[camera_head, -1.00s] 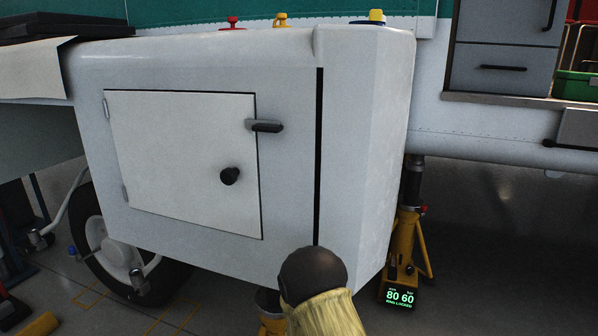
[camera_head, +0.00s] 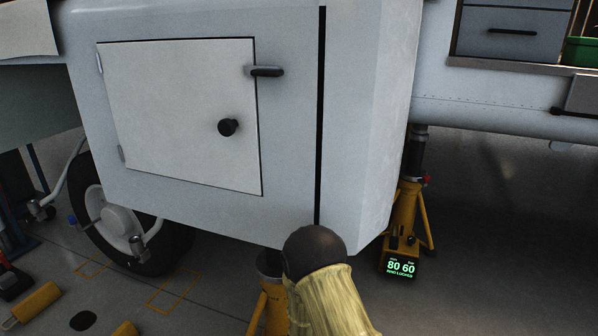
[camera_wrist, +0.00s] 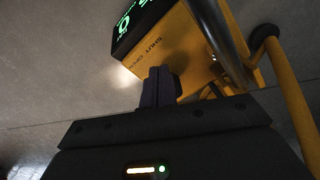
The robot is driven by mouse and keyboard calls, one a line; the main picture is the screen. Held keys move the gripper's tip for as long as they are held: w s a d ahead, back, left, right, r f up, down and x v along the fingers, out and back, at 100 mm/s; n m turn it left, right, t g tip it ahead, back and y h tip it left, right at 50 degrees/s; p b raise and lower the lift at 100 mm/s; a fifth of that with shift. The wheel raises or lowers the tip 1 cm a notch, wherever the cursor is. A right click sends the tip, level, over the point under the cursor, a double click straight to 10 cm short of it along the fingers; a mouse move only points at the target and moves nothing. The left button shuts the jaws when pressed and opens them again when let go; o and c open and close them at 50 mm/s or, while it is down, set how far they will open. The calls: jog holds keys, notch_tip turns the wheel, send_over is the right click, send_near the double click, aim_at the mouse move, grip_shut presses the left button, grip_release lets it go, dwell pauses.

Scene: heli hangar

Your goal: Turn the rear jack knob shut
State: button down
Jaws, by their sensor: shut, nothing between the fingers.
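In the wrist view my gripper (camera_wrist: 160,86) is shut and empty, with its dark fingertips in front of a yellow jack housing (camera_wrist: 175,45). The housing bears the printed words SHUT and OPEN and a dark panel (camera_wrist: 135,22) with green digits, partly cut off. No knob can be made out clearly; the fingers cover part of the housing. In the head view one yellow jack (camera_head: 405,215) stands at the right, its display (camera_head: 401,267) reading 80 60 and RING LOCKED. Another yellow jack (camera_head: 268,300) is partly hidden behind my arm. My gripper is hidden there.
A white body panel with a closed hatch (camera_head: 180,115) hangs above the jacks. A wheel (camera_head: 115,215) stands at the left. Yellow chocks (camera_head: 38,302) lie on the floor at lower left. The floor right of the right-hand jack is clear.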

jog(key=shift+w+d, duration=0.1)
jog(key=shift+w, duration=0.15)
dwell(0.4)
jog(key=shift+w+a+r+p, duration=0.15)
jog(key=shift+w+a+p, duration=0.2)
jog(key=shift+p, duration=1.85)
jog(key=shift+a+r+p, duration=0.1)
jog(key=shift+r+p, duration=0.1)
jog(key=shift+p, duration=0.5)
jog(key=shift+s, duration=0.1)
jog(key=shift+s+a+p, duration=0.1)
jog(key=shift+p, duration=0.25)
jog(key=shift+s, duration=0.1)
jog(key=shift+a+f, duration=0.1)
